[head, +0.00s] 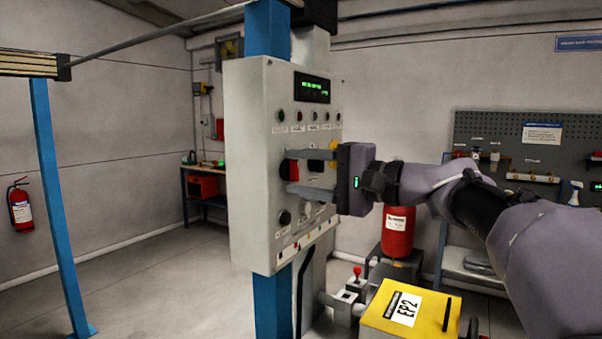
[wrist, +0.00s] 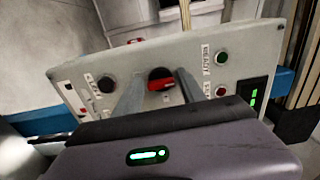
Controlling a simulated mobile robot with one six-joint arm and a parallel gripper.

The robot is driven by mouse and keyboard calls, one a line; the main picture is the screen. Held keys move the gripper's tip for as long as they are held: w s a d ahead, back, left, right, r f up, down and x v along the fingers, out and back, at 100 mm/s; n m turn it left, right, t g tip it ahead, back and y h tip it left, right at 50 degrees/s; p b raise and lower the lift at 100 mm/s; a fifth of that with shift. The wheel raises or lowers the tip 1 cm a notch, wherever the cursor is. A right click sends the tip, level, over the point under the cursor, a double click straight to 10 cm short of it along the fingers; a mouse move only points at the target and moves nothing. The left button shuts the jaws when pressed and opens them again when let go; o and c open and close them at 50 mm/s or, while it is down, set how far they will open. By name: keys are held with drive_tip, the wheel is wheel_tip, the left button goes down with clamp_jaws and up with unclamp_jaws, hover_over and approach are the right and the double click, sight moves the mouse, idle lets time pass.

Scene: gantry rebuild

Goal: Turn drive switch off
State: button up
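The drive switch (wrist: 161,85) appears to be the red rotary handle on a round black base in the wrist view. Its label is not readable. It sits on the light grey control panel (head: 262,105), which is mounted on a blue post. My gripper (head: 289,171) is at the panel face, with its two fingers apart. In the wrist view the fingers of my gripper (wrist: 161,75) stand on either side of the red handle, with small gaps visible.
A green-lit display (head: 312,87) and a row of small buttons sit above my gripper. A black knob (head: 285,218) is below it, and shows in the wrist view (wrist: 106,85). A yellow EP2 box (head: 385,325) stands low at right. Floor at left is clear.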

drive_tip(key=shift+o, duration=0.5)
drive_tip(key=p+v, duration=0.1)
drive_tip(key=v, duration=1.6)
drive_tip(key=shift+d, duration=0.2)
drive_tip(key=shift+s, duration=0.15)
